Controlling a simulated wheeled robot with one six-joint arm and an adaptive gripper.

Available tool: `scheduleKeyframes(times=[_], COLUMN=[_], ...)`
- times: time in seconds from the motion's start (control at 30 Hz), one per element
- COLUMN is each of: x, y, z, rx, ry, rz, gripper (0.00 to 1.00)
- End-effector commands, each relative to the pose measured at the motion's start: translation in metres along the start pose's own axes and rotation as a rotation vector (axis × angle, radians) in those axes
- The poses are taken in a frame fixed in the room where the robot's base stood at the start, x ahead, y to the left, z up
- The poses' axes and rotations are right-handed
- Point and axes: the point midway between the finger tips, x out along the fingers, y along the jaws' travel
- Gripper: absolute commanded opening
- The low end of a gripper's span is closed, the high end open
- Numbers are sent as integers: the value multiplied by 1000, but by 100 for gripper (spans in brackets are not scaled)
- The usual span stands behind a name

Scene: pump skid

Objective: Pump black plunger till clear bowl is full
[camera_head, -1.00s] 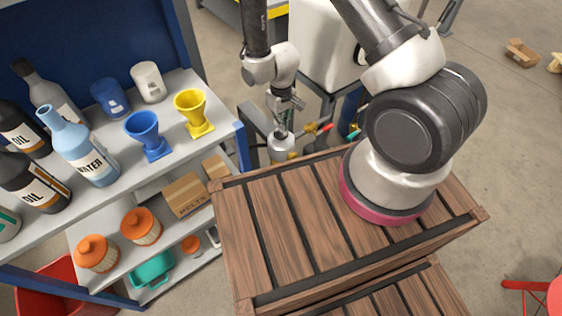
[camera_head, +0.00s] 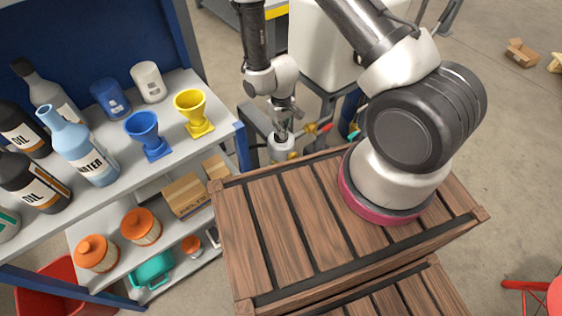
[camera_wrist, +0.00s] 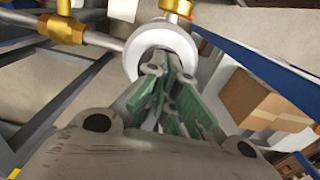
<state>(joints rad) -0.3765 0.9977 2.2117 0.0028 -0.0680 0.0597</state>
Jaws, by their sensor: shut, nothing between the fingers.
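My gripper (camera_head: 282,134) points down over a pale round cylindrical part (camera_head: 281,153) behind the wooden crate. In the wrist view my gripper (camera_wrist: 167,75) has its green-padded fingers close together, shut and empty. Their tips are over the middle of the pale round part (camera_wrist: 185,43), which shows as a ring around them. The black plunger cannot be made out; the fingers cover the ring's middle. I cannot tell the clear bowl or its level in either view.
Brass fittings (camera_wrist: 66,30) and a pipe lie beside the ring. A red-handled valve (camera_head: 318,128) is just right of my gripper. The wooden crate (camera_head: 290,225) stands in front. A shelf (camera_head: 215,112) with bottles and funnels is at left, with cardboard boxes (camera_head: 184,194) below.

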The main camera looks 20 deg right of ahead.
Motion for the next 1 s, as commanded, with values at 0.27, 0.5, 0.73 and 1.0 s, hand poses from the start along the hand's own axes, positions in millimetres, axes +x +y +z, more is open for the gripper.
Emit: scheduleKeyframes(times=[0.27, 0.5, 0.73, 1.0], x=[-2, -15, -31, -38], y=[0, 0, 0, 0], z=[0, 0, 0, 0], rx=[0, 0, 0, 0], ry=[0, 1, 1, 0], rz=[0, 0, 0, 0], gripper=[0, 0, 0, 0])
